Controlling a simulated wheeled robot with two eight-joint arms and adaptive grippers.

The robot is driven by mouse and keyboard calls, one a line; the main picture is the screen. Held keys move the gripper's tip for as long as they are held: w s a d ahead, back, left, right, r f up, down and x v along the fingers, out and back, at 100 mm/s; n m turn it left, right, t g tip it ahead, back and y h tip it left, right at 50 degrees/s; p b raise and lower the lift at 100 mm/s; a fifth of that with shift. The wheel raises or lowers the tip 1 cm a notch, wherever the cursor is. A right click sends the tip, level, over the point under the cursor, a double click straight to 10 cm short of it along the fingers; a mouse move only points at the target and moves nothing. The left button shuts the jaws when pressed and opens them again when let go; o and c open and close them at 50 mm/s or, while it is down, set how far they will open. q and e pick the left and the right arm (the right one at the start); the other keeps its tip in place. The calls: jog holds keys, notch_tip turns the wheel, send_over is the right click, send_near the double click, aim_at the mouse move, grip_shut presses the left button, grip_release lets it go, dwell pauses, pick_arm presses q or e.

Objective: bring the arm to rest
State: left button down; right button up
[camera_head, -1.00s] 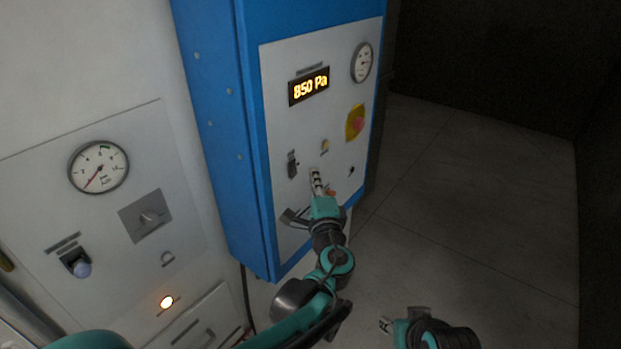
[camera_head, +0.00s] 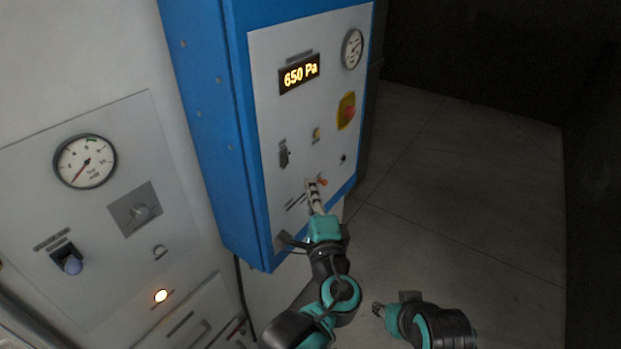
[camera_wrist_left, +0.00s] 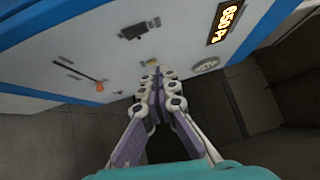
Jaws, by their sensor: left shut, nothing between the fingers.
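My left gripper (camera_head: 316,193) is in front of the lower part of the panel on the blue cabinet (camera_head: 208,130). Its fingers are together and hold nothing. In the left wrist view the fingertips (camera_wrist_left: 160,74) meet in front of the pale panel, with small controls beyond them; I cannot tell whether they touch the panel. My right gripper (camera_head: 379,310) is low in the head view, over the floor and apart from the cabinet; its fingers are too small to read.
The panel carries a lit display (camera_head: 299,74) reading 650 Pa, a round gauge (camera_head: 352,48), a red button on yellow (camera_head: 346,110) and an orange-tipped lever (camera_head: 322,182). A grey panel with a gauge (camera_head: 85,161) stands left. Floor (camera_head: 450,220) at right is clear.

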pick_arm(q)
jog(key=s+a+f+n+g+y+b, duration=0.1)
jog(key=s+a+f+n+g+b, duration=0.3)
jog(key=a+f, duration=0.6)
jog(key=s+a+f+n+g+y+b, duration=0.15)
jog(key=a+f+n+g+b, duration=0.3)
jog(key=a+f+b, duration=0.5)
jog(key=s+f+n+g+h+b, duration=0.1)
jog(key=s+f+n+h+b, duration=0.1)
jog(key=s+f, duration=0.4)
jog(key=s+f+n+g+h+b, duration=0.2)
jog(key=s+f+n, duration=0.4)
jog(key=f, duration=0.6)
jog(key=shift+d+f+n+h+b, duration=0.2)
jog(key=shift+d+n+h+b, duration=0.15)
jog(key=shift+h+b, duration=0.6)
